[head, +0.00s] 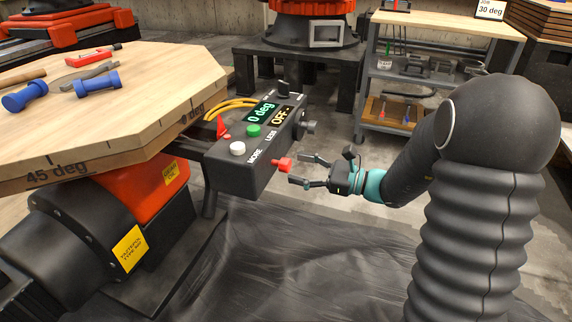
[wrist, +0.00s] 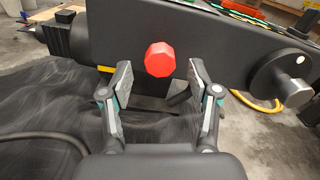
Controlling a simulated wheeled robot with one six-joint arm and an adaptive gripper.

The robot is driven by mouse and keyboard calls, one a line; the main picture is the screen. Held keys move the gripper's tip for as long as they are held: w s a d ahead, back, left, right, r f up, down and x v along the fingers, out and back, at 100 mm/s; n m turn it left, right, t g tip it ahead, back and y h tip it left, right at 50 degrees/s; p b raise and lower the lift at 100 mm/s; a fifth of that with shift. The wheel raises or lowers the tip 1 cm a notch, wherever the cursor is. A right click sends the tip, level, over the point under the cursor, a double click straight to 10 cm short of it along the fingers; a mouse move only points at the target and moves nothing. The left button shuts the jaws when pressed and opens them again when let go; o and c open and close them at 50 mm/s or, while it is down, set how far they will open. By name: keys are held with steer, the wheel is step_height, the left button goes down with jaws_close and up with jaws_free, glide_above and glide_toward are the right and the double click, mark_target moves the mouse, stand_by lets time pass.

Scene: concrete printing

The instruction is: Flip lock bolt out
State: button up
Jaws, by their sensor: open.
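A red faceted knob (head: 284,164) sticks out from the side of the black control box (head: 240,178). It is the likely lock bolt, though no label on it shows. In the wrist view the red knob (wrist: 160,60) faces me, between and just beyond the fingertips. My gripper (head: 302,169) is open and empty, its two fingers pointing at the knob. In the wrist view the gripper (wrist: 160,76) has a finger on each side of the knob, with a gap visible on both sides.
A dark round crank (wrist: 283,82) sits right of the knob. The wooden tabletop (head: 120,110) holds tools at left.

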mark_target(290, 166)
steer(key=shift+x, duration=2.05)
jaws_close()
